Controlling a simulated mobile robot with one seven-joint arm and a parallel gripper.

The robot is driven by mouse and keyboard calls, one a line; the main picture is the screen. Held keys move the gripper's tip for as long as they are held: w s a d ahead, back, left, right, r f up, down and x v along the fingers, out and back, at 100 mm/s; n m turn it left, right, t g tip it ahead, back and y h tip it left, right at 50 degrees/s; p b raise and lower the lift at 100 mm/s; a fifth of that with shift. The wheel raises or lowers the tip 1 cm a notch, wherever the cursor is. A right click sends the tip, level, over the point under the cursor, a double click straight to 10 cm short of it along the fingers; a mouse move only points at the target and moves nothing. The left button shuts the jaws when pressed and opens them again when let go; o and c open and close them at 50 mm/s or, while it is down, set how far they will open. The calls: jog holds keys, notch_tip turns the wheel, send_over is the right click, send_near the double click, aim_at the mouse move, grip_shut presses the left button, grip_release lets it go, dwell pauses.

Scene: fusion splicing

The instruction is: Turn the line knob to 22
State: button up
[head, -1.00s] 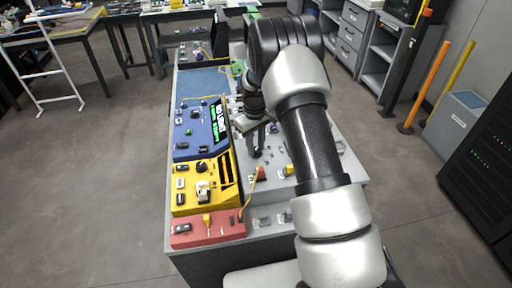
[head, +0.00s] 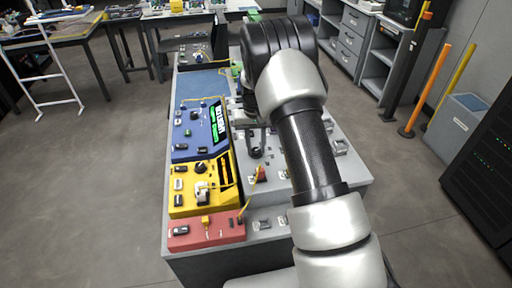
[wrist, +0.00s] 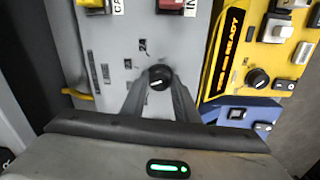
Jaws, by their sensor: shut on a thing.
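The line knob (wrist: 158,77) is a round black knob with a small white mark, set on a grey panel. Small printed labels lie up and left of it in the wrist view; they are too small to read surely. My gripper (wrist: 159,84) is shut on the knob, with one dark finger on each side of it. In the head view my gripper (head: 256,139) is over the grey panel, right of the yellow unit, and the arm hides part of the panel.
A yellow unit (head: 225,201) with a dark display strip, a blue unit (head: 185,153) with a green-text screen and a red unit (head: 182,242) line the left of the bench.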

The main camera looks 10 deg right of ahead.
aim_at(255, 150)
dwell(0.4)
jog(key=o, duration=1.1)
jog(key=shift+c, duration=0.2)
notch_tip(255, 150, up, 18)
jog(key=shift+a+f, duration=0.25)
